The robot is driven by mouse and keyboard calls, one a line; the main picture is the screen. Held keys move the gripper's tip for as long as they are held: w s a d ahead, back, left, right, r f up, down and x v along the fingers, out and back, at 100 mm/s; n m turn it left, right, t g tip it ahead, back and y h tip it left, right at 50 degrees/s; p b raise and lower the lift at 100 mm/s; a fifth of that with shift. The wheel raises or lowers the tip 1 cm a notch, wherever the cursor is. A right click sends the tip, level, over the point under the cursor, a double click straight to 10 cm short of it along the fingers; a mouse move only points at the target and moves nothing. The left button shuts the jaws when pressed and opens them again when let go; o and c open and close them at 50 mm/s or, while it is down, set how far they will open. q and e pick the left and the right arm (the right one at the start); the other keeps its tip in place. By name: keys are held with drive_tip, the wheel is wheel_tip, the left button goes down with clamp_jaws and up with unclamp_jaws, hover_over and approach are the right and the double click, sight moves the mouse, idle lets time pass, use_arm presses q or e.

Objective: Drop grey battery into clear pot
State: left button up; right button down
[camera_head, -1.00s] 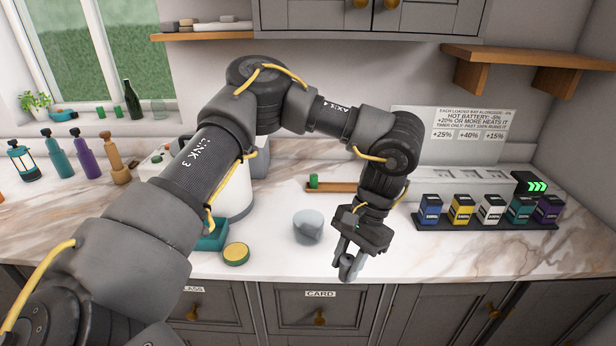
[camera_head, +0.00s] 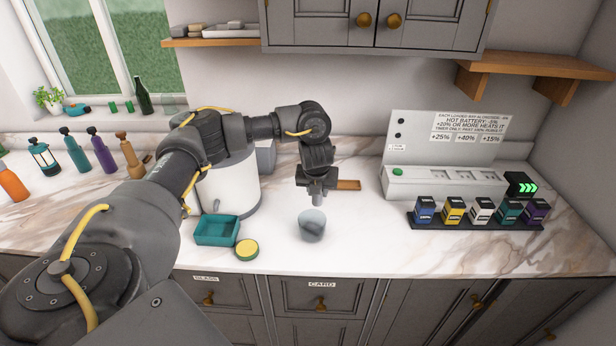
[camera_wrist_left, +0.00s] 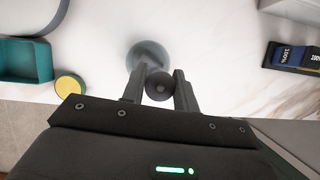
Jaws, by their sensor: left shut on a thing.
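The clear pot (camera_head: 312,229) stands on the marble counter near its front edge, and it also shows in the wrist view (camera_wrist_left: 146,52). My left gripper (camera_head: 318,196) points down just above and behind the pot's rim in the head view. It is shut on the grey battery (camera_wrist_left: 158,87), whose dark round end shows between the two fingers in the wrist view. My right gripper is not in view.
A teal tray (camera_head: 217,243) and a yellow-green round sponge (camera_head: 246,249) lie left of the pot. A white cylinder (camera_head: 232,190) stands behind them. A rack of coloured batteries (camera_head: 480,220) sits at the right. The counter between pot and rack is clear.

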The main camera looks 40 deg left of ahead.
use_arm(q)
drive_tip(key=a, duration=0.1)
drive_tip(key=a+m, duration=0.2)
drive_tip(key=shift+a+r+h+p, duration=0.25)
drive_tip(key=shift+a+h+p, duration=0.05)
drive_tip(key=shift+a+h, duration=0.1)
drive_tip(key=shift+f, duration=0.1)
wheel_tip(320, 180, down, 6)
drive_tip(key=b, duration=0.6)
drive_tip(key=shift+d, duration=0.1)
drive_tip(key=o, duration=1.1)
drive_tip(key=shift+r, duration=0.2)
